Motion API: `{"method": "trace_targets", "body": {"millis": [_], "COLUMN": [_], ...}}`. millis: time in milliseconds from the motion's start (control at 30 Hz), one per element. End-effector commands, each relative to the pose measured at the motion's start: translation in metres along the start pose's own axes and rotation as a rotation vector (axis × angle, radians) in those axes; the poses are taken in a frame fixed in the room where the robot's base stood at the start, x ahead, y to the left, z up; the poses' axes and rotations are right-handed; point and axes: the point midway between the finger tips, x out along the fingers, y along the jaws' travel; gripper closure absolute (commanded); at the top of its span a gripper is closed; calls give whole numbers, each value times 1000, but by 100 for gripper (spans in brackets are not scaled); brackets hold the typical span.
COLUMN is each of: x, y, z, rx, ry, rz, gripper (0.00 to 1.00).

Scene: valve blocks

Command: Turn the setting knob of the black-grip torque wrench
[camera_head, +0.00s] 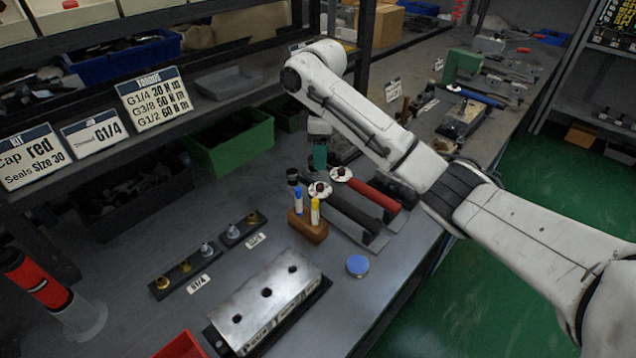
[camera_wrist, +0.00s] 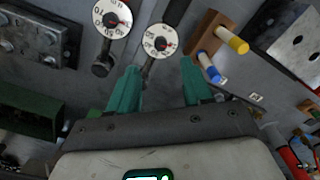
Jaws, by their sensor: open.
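The black-grip torque wrench (camera_head: 348,215) lies on the bench. Its round white dial (camera_head: 319,191) is at its far end, near the wooden block. In the wrist view this dial (camera_wrist: 160,40) has a dark centre and a red pointer, and it sits just beyond my fingertips. My gripper (camera_head: 320,157) is beside the dial ends of the wrenches in the head view. In the wrist view its two teal fingers (camera_wrist: 160,68) are apart with nothing held between them. The dial's numbers are too small to read surely.
A red-grip torque wrench (camera_head: 374,194) lies alongside, with its own dial (camera_wrist: 112,18). A wooden block (camera_head: 307,228) with blue and yellow markers stands close on the other side. A metal valve block (camera_head: 265,300), blue cap (camera_head: 358,265) and green bin (camera_head: 232,143) are nearby.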

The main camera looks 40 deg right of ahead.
Motion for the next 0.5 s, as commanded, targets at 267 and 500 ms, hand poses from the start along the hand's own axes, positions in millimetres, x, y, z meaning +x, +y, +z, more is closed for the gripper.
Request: {"method": "trace_targets", "body": {"millis": [267,500], "x": [59,81], "y": [-1,-1], "z": [-1,0], "rx": [-2,0], "ry": [1,-1], "rz": [-4,-1], "gripper": [50,50]}}
